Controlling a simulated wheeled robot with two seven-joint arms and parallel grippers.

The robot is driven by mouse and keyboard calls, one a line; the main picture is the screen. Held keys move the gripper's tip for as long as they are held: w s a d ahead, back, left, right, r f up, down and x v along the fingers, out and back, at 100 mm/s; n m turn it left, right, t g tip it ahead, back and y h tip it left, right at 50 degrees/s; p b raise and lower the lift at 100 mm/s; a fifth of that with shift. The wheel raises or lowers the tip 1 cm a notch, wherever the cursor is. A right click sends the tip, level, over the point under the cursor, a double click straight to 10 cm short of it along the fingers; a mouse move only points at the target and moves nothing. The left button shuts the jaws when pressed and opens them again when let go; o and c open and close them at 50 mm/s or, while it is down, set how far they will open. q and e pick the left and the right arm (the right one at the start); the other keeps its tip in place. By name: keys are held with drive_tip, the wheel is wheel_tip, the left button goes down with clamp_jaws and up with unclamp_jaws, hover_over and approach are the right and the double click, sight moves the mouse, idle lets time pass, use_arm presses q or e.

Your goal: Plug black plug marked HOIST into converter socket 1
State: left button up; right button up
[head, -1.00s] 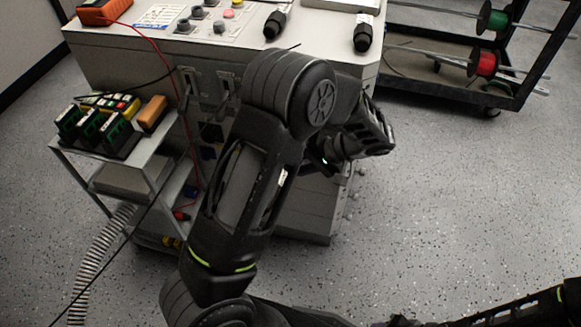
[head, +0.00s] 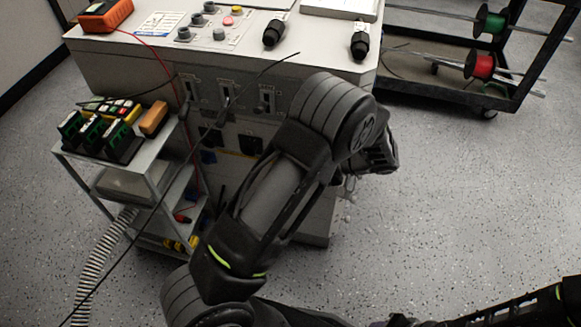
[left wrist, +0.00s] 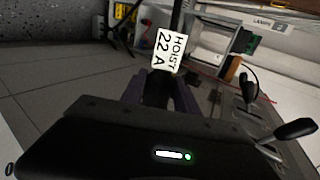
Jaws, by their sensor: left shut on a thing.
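A black plug (left wrist: 157,88) with a white label reading HOIST 22 A (left wrist: 168,48) is in the left wrist view. My left gripper (left wrist: 158,97) is shut on it. In the head view my left arm hides this gripper and plug in front of the grey cabinet (head: 150,55). Dark sockets (head: 250,146) show on the cabinet's front, below a row of black lever switches (head: 228,93). Their numbers are too small to read, and the arm covers the front's right part. My right gripper is not in view; only part of that arm shows at lower right.
A small cart (head: 152,170) with green modules stands at left. A spool rack (head: 440,85) stands at right. A thin cable crosses the front. Floor at right is clear.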

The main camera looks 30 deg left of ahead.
use_arm(q)
drive_tip(key=shift+r+y+p, duration=0.1)
drive_tip(key=shift+y+p, duration=0.2)
drive_tip(key=shift+p, duration=0.2)
drive_tip(key=o, duration=1.3)
drive_tip(key=shift+o, duration=0.2)
drive_tip(key=shift+s, duration=0.15)
drive_tip(key=shift+s+d+p, duration=0.25)
drive_tip(key=shift+s, duration=0.5)
drive_tip(key=shift+s+d+p, duration=0.2)
drive_tip(key=shift+s+d, duration=0.1)
drive_tip(key=shift+s, duration=0.45)
drive_tip(key=shift+s+d+p, duration=0.25)
drive_tip(key=shift+s, duration=0.5)
